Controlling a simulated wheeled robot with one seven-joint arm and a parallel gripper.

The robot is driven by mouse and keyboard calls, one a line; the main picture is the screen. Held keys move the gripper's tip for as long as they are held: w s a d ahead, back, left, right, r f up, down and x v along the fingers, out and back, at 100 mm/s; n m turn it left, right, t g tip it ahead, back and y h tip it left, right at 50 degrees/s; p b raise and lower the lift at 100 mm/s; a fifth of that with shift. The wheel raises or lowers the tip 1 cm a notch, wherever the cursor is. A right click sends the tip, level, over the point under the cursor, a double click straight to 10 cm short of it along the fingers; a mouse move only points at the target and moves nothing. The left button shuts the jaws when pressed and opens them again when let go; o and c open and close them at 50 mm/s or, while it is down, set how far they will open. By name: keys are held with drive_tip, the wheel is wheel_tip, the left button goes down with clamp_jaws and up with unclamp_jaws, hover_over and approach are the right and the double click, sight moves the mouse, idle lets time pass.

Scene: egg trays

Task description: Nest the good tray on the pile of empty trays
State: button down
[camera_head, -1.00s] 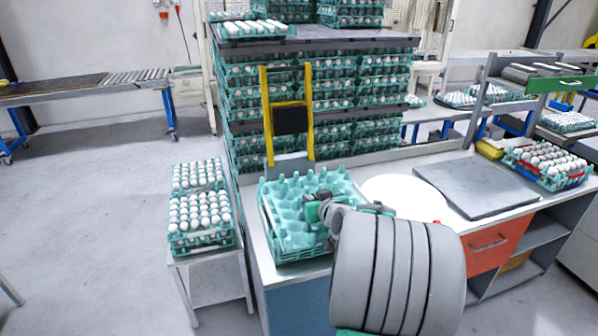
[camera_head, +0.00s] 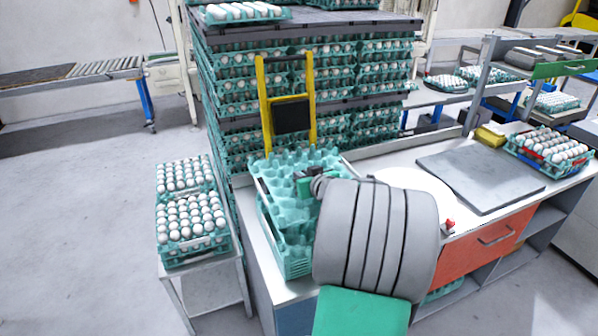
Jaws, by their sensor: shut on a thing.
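A teal empty tray (camera_head: 272,174) is held by my gripper (camera_head: 308,186) at its right part, over the left end of the workbench. It is tilted a little. Below it stands the pile of empty teal trays (camera_head: 290,262), and cups of the pile's top tray show under the held one. The held tray is apart from the pile at the front; at the back I cannot tell. My gripper is shut on the tray; its fingertips are small in this view, and my arm hides the right side of the pile.
A yellow-framed rack (camera_head: 264,105) stands close behind the pile. Egg trays (camera_head: 192,248) sit on a small stand at the left, and stacked egg trays fill the back. On the bench are a white disc (camera_head: 400,182), a grey plate (camera_head: 480,180) and an egg tray (camera_head: 552,165).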

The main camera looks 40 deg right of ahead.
drive_tip(key=shift+s+d+f+b, duration=0.1)
drive_tip(key=shift+f+b, duration=0.5)
drive_tip(key=shift+f, duration=0.65)
drive_tip(key=shift+s+d+f+b, duration=0.15)
drive_tip(key=shift+f+b, duration=0.4)
drive_tip(key=shift+f, duration=0.75)
drive_tip(key=shift+s+d+f+b, duration=0.1)
drive_tip(key=shift+f+b, duration=0.5)
drive_tip(key=shift+f, duration=0.65)
wheel_tip(320, 180, down, 4)
drive_tip(key=b, duration=0.4)
drive_tip(key=shift+r, duration=0.15)
drive_tip(key=shift+r, duration=0.1)
drive_tip(key=c, duration=1.3)
unclamp_jaws()
drive_tip(key=shift+c, duration=0.2)
